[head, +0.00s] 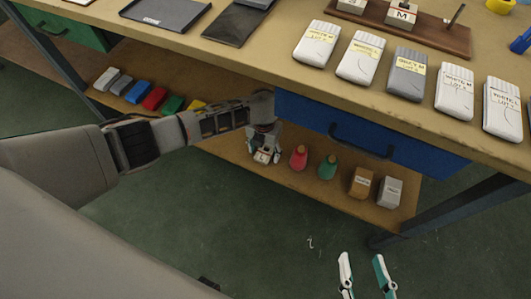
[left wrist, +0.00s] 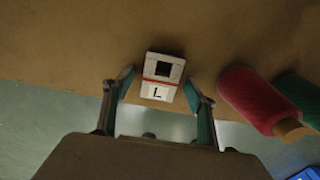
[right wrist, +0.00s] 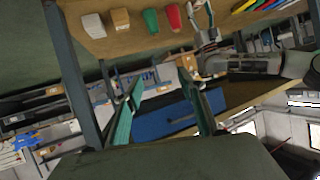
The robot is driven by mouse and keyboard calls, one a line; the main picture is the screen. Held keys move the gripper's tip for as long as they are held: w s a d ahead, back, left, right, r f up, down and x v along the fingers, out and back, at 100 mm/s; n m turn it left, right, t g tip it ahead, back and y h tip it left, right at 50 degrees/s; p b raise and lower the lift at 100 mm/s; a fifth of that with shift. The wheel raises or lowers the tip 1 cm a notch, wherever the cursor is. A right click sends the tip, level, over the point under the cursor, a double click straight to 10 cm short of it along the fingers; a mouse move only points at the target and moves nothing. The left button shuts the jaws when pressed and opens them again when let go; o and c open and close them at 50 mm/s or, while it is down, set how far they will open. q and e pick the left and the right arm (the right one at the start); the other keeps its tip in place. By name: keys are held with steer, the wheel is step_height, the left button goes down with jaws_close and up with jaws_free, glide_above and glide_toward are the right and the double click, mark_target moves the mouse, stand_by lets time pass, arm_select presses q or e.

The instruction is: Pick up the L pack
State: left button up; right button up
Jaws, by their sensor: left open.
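The L pack (left wrist: 158,92) is a small white block with a dark square, a red band and a black L. It lies on the lower shelf, and in the head view (head: 262,157) it shows just under my left gripper. My left gripper (head: 264,145) is open, its fingers on either side of the pack in the left wrist view, with a gap visible at each side. Whether the pads reach down to its height I cannot tell. My right gripper (head: 362,262) is open and empty, low over the floor in front of the table.
A red spool (head: 299,157) and a green spool (head: 327,167) stand close right of the pack. Brown (head: 360,182) and grey (head: 389,191) boxes are further right. The blue drawer (head: 350,131) hangs above. Wrapped packs (head: 408,74) lie on the tabletop.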

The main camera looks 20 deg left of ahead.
arm_select(q)
steer(key=shift+w+r, duration=0.1)
steer(key=shift+r, duration=0.05)
steer(key=c, duration=1.2)
